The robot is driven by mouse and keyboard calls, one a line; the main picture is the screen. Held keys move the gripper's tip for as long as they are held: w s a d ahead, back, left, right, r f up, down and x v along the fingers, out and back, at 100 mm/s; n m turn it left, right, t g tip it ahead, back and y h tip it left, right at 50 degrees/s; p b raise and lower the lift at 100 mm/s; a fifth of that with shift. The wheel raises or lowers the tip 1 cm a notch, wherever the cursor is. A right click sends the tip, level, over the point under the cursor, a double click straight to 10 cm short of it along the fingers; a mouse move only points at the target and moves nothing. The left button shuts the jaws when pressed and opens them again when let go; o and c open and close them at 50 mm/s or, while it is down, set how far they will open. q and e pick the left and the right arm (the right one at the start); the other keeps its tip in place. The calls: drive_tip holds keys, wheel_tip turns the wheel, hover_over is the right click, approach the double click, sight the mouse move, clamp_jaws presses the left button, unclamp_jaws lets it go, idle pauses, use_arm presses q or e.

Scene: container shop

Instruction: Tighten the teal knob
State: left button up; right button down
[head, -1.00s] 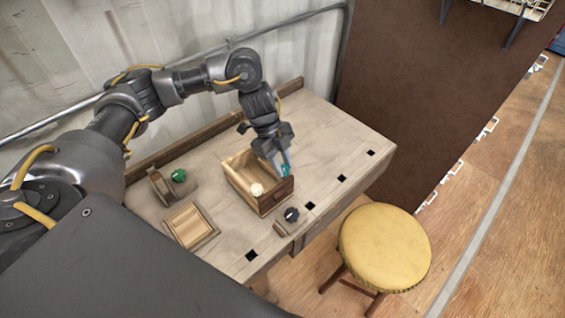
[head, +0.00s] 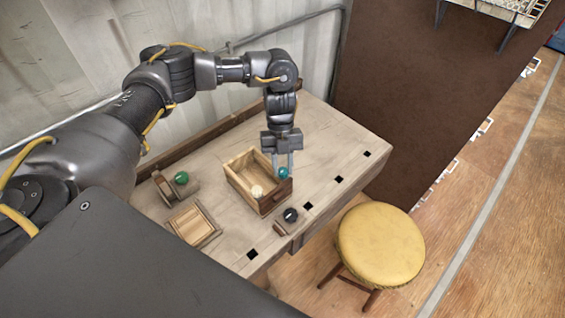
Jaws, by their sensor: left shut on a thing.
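The teal knob (head: 283,173) is a small round piece at the right end of an open wooden box (head: 240,183). My left gripper (head: 283,167) points down over that end of the box, with its two fingers shut on the teal knob. The knob's underside and how it sits against the box are too small to tell. My right gripper is not in view.
A white ball (head: 257,191) lies in the box. A green knob (head: 181,178) on a wooden block, a slatted wooden tray (head: 194,223) and a black knob (head: 290,215) stand around it on the workbench (head: 335,135). A yellow stool (head: 380,245) stands in front.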

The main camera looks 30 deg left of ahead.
use_arm(q)
drive_tip(key=m+y, duration=0.1)
drive_tip(key=m, duration=0.1)
drive_tip(key=m+y, duration=0.1)
drive_tip(key=m, duration=0.2)
drive_tip(key=shift+w+d+m+g, duration=0.1)
drive_tip(key=shift+d+m+g, duration=0.05)
drive_tip(key=shift+m+g, duration=0.15)
idle(0.5)
drive_tip(key=o, duration=1)
drive_tip(key=shift+r, duration=0.1)
drive_tip(key=b+v, duration=0.1)
drive_tip(key=v, duration=0.9)
drive_tip(key=shift+r, duration=0.3)
drive_tip(key=shift+w+d, duration=0.15)
